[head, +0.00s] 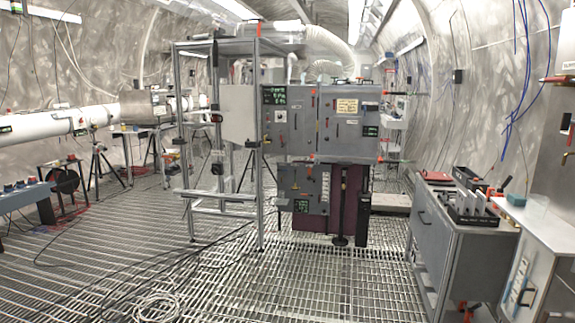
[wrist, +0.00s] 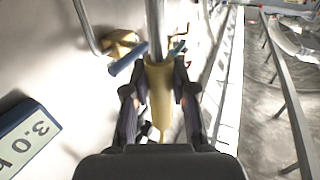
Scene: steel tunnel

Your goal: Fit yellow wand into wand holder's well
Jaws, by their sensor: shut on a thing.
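In the wrist view, the yellow wand (wrist: 160,88) stands between the two dark fingers of my gripper (wrist: 158,80). The gripper is shut on it. A grey metal rod (wrist: 155,28) runs up from the wand's top end to the upper edge of the picture. I cannot tell whether this rod is part of the wand. The wand's lower end narrows towards my gripper's palm. I cannot make out the wand holder or its well in either view. My gripper does not show in the head view.
Beside the wand, a brass fitting (wrist: 120,44) with a blue lever (wrist: 128,58) sits on a pale surface, near a digital display (wrist: 25,135). In the head view, a grey cabinet (head: 455,245) at right bears a black rack (head: 470,212). Open grating floor (head: 330,285) lies ahead.

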